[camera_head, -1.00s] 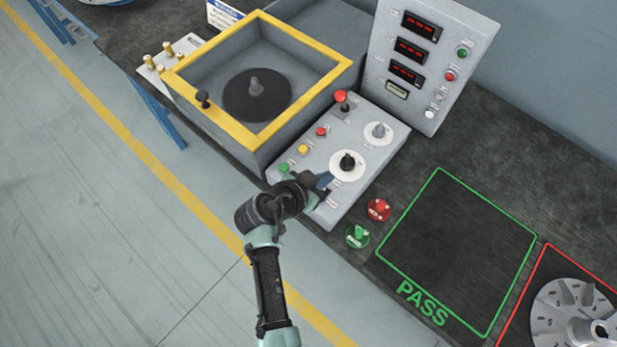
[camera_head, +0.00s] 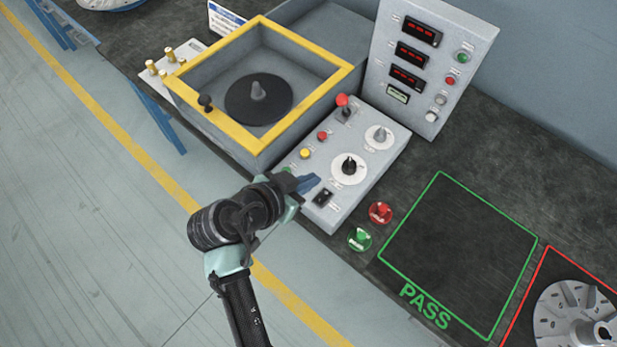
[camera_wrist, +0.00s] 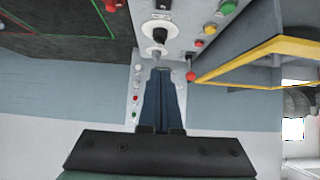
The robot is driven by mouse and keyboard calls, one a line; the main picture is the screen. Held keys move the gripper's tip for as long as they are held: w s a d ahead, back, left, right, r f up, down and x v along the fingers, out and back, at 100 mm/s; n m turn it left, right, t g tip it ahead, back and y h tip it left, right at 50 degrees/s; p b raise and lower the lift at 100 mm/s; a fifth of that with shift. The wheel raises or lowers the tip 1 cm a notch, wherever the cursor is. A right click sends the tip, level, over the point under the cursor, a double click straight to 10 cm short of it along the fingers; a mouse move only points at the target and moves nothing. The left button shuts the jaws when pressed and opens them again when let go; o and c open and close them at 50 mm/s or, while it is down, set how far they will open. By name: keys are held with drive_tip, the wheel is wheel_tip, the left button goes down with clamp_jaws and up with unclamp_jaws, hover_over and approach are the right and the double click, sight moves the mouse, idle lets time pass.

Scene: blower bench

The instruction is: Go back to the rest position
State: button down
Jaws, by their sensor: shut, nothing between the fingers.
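My gripper (camera_head: 309,184) is shut and empty. In the head view its blue fingers are over the front left edge of the control panel (camera_head: 336,212), apart from the black-and-white dial (camera_head: 349,167). The wrist view shows the blue fingers (camera_wrist: 161,75) together, pointing toward the panel and its knobs. The panel carries a red-topped lever (camera_head: 343,101), a second dial (camera_head: 379,135), red and yellow buttons and a black switch (camera_head: 322,197). My arm hides the panel's near left corner.
A yellow-framed open box (camera_head: 225,122) with a black disc stands left of the panel, a display box (camera_head: 425,65) behind it. Red (camera_head: 380,212) and green (camera_head: 360,239) knobs sit right. The green PASS square (camera_head: 460,250) is empty. A grey impeller (camera_head: 572,318) lies in a red-outlined area.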

idle(0.3)
drive_tip(key=w+r+n+t+y, duration=0.15)
drive_tip(key=w+r+t, duration=0.3)
drive_tip(key=r, duration=0.95)
drive_tip(key=w+r+n+t+y, duration=0.15)
drive_tip(key=w+r+t, duration=0.3)
drive_tip(key=r, duration=0.95)
drive_tip(key=s+d+r+n+t+y, duration=0.1)
drive_tip(key=s+r+t, duration=0.2)
drive_tip(key=r, duration=0.7)
drive_tip(key=s+r+n+t+y, duration=0.1)
drive_tip(key=s+r+t, duration=0.2)
drive_tip(key=s+r, duration=0.3)
drive_tip(key=s+d+r+n+t+y, duration=0.1)
drive_tip(key=s+r+t, duration=0.3)
drive_tip(key=r, duration=1.1)
drive_tip(key=shift+s+d+r+n, duration=0.2)
drive_tip(key=shift+s+d+n, duration=0.15)
drive_tip(key=shift+n, duration=0.25)
drive_tip(key=shift+s, duration=0.1)
